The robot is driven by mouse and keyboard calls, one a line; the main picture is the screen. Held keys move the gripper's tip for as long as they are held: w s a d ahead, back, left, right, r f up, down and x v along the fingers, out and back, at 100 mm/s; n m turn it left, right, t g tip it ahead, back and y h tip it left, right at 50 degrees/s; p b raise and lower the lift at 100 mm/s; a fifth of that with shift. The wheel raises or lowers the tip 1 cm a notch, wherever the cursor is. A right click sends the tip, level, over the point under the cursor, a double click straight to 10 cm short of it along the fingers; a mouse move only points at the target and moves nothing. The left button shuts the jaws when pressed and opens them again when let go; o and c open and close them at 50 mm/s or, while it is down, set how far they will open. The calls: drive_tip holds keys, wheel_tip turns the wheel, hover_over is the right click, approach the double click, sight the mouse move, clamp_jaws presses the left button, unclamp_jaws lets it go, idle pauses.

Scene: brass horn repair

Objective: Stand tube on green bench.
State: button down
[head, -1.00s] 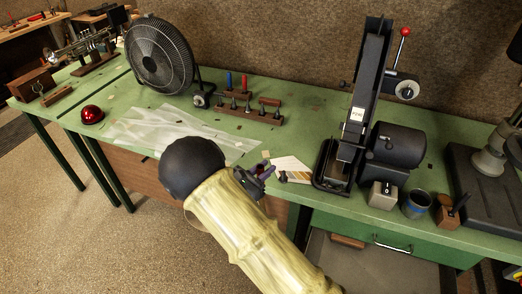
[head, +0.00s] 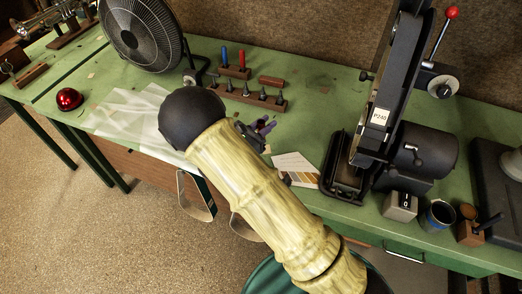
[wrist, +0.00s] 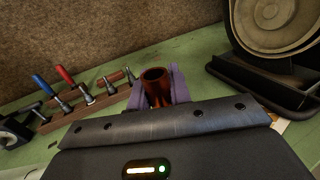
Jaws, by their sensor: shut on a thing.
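In the wrist view, a copper-brown tube (wrist: 156,83) shows its open round end between the purple fingers of my gripper (wrist: 159,92). The gripper is shut on it. The tube's lower part is hidden behind the dark gripper body. In the head view, my gripper (head: 264,127) is small, half hidden behind my arm, and appears over the front part of the green bench (head: 331,108). The tube cannot be made out there. I cannot tell how high the gripper is above the bench.
A belt grinder (head: 383,130) stands right of the gripper, with a grey switch box (head: 400,206) and a blue-grey cup (head: 437,215). A tool rack (head: 250,94), a fan (head: 142,32), a clear sheet (head: 125,115), a striped card (head: 296,168) and a red dome (head: 69,98) are also on the bench.

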drive_tip(key=shift+s+r, duration=0.1)
drive_tip(key=shift+s, duration=0.05)
drive_tip(key=shift+f+p, duration=0.55)
drive_tip(key=shift+f, duration=2.4)
drive_tip(key=shift+f+p, duration=0.4)
drive_tip(key=shift+f, duration=1.65)
drive_tip(key=shift+f, duration=0.25)
drive_tip(key=c, duration=1.3)
unclamp_jaws()
drive_tip(key=shift+r, duration=0.1)
